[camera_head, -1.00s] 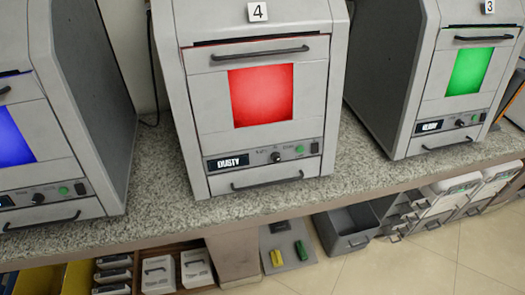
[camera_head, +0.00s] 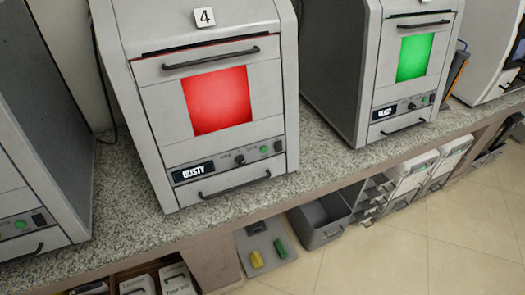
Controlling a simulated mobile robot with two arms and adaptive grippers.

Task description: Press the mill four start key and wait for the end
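Mill four (camera_head: 160,105) is the grey machine with a "4" tag (camera_head: 204,17) on its top, standing on the speckled counter. Its window (camera_head: 217,101) glows red, and its display (camera_head: 193,172) reads "DUSTY". On the panel beside the display are a dark knob (camera_head: 239,159), a round green key (camera_head: 264,150) and a black switch (camera_head: 278,146). A handle bar (camera_head: 211,58) crosses above the window and another (camera_head: 234,187) sits below the panel. Neither gripper shows in the view.
A similar machine (camera_head: 337,75) with a green window stands to the right; another (camera_head: 35,150) is partly cut off at left. Bare counter (camera_head: 125,205) lies between them. Below are a grey bin (camera_head: 320,219), a tray (camera_head: 247,238) with yellow and green blocks, and open tiled floor (camera_head: 415,250).

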